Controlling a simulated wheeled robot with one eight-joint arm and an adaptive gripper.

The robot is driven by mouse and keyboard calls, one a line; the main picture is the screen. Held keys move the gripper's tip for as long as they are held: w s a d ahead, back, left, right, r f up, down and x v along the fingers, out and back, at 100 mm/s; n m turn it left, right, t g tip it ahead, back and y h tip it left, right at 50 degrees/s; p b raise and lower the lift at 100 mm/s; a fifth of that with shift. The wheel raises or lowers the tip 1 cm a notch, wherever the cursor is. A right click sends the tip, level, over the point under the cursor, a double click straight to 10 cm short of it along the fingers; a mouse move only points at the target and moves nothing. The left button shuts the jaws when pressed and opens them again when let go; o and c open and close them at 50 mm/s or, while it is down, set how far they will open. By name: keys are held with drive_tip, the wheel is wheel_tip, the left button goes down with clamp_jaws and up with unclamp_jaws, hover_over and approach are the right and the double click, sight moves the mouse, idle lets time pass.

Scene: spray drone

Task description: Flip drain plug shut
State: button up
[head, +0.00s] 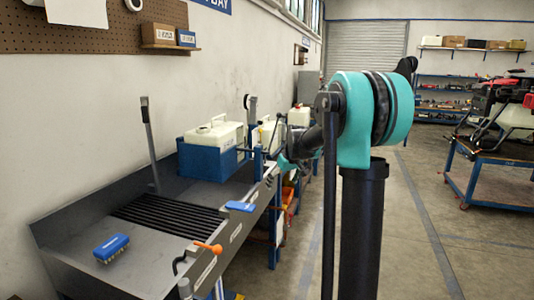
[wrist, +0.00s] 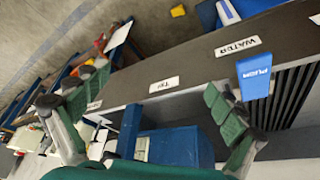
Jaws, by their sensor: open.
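My gripper (wrist: 138,100) is open, with its two green-padded fingers spread and nothing between them. It is above the front edge of the grey wash bench (head: 80,258). I cannot tell for sure which part is the drain plug. A blue flap or tag with white lettering (head: 240,206) sits on the bench's front rim; in the wrist view the blue piece (wrist: 254,78) is just beyond the right finger, by the black slatted grate (head: 165,214). A grey upright lever (head: 150,145) stands at the back of the grate. In the head view my arm hides most of the gripper.
A blue-and-white container (head: 212,148) stands at the bench's far end. A blue brush (head: 111,248) lies on the near left. An orange-handled valve (head: 208,246) is on the front rim. A wheeled blue table (head: 495,160) stands right. The floor between is clear.

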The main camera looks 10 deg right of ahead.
drive_tip(key=s+f, duration=0.1)
drive_tip(key=s, duration=0.4)
drive_tip(key=s+f+m, duration=0.1)
drive_tip(key=s+f, duration=0.1)
drive_tip(key=s, duration=0.4)
drive_tip(key=s+f+m, duration=0.1)
drive_tip(key=s+f, duration=0.1)
drive_tip(key=s, duration=0.3)
drive_tip(key=shift+s+d+h, duration=0.25)
drive_tip(key=shift+d+h, duration=0.15)
drive_tip(key=c, duration=1.2)
drive_tip(key=s+f, duration=0.3)
drive_tip(key=s, duration=0.3)
drive_tip(key=s+d+f+m, duration=0.1)
drive_tip(key=s+f, duration=0.2)
drive_tip(key=s, duration=0.4)
drive_tip(key=s+f+m+h, duration=0.1)
drive_tip(key=s+f, duration=0.2)
drive_tip(key=s, duration=0.3)
drive_tip(key=shift+s+d+f, duration=0.2)
drive_tip(key=shift+s, duration=0.05)
clamp_jaws()
drive_tip(key=shift+s+f, duration=0.25)
drive_tip(key=shift+s, duration=0.1)
drive_tip(key=shift+d, duration=0.1)
